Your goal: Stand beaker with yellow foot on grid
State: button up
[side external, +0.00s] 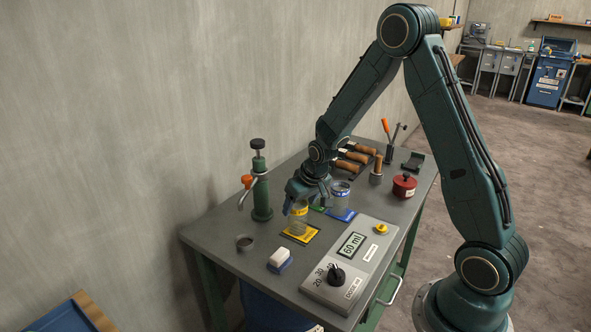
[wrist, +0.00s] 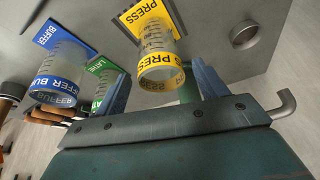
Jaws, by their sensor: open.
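A clear beaker with a yellow band (side external: 299,210) stands on the yellow card (side external: 300,233); the band is at its upper end. In the wrist view this beaker (wrist: 160,62) shows between the fingers, its banded end toward the camera, with the yellow card (wrist: 138,14) beyond. My gripper (side external: 303,197) is open and over the beaker. In the wrist view my gripper's fingers (wrist: 162,69) lie to either side of the beaker, with no clear sign of contact. I cannot make out a grid in either view.
A blue-banded beaker (side external: 340,190) stands close by on a blue card (side external: 343,215). A red pot (side external: 404,186) is farther back.

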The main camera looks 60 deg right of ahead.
jog(key=v, duration=0.8)
jog(key=shift+s+r, duration=0.15)
jog(key=shift+r, duration=0.2)
dwell(0.3)
jog(key=s+a+r+n+t, duration=0.1)
jog(key=s+a+r+n, duration=0.1)
jog(key=s+a+r, duration=0.9)
jog(key=s+r, duration=0.1)
jog(key=s, duration=0.4)
jog(key=s+a+r+n+y, duration=0.1)
jog(key=s+r, duration=0.2)
jog(key=s, duration=0.3)
jog(key=shift+s+a+n, duration=0.3)
jog(key=shift+s, duration=0.1)
jog(key=shift+r, duration=0.2)
notch_tip(320, 180, up, 9)
dwell(0.8)
